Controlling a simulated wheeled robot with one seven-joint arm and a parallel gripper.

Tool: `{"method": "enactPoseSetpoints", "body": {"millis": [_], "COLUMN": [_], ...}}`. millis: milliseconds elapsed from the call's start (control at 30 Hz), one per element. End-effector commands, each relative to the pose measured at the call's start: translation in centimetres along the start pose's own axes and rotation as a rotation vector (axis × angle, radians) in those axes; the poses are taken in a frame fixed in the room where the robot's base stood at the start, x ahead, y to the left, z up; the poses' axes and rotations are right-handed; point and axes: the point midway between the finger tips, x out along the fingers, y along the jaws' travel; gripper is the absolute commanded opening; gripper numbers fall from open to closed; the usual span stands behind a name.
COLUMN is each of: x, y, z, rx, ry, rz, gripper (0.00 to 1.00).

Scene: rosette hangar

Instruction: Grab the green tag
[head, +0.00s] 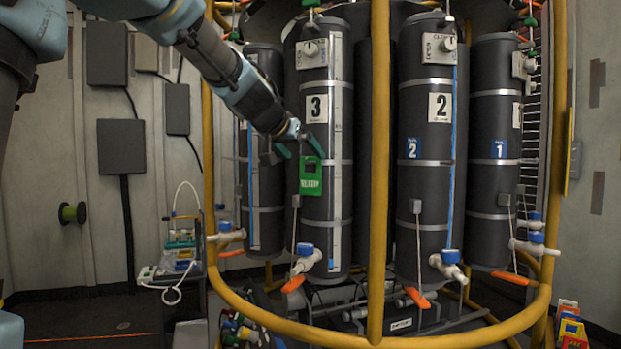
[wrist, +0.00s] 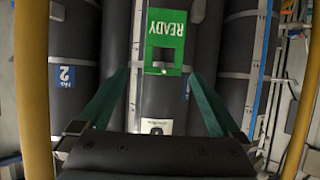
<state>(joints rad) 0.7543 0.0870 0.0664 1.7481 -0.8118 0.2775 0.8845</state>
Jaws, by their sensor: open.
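The green tag (head: 311,178), with a rectangular opening in its upper part, hangs upright on the front of the dark cylinder marked 3 (head: 316,216). In the wrist view the green tag (wrist: 166,30) reads READY, upside down. My gripper (head: 299,148) is just above the tag in the head view, its two green fingers spread. In the wrist view my gripper (wrist: 159,73) is open, with the tag's holed end between or just beyond the fingertips. Nothing is held. I cannot tell whether a finger touches the tag.
Yellow frame posts (head: 379,150) and a curved lower yellow rail (head: 300,325) stand in front of the cylinders. The cylinder marked 2 (head: 437,180) is to the right. White valves with blue caps (head: 306,261) stick out below. A small cart with bottles (head: 181,245) stands at left.

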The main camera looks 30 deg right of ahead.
Motion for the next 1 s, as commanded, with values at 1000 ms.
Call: {"method": "enactPoseSetpoints", "body": {"millis": [1000], "x": [7.0], "y": [-0.6], "z": [-0.7], "rx": [-0.001], "ry": [-0.001], "rz": [-0.001], "gripper": [0.89]}}
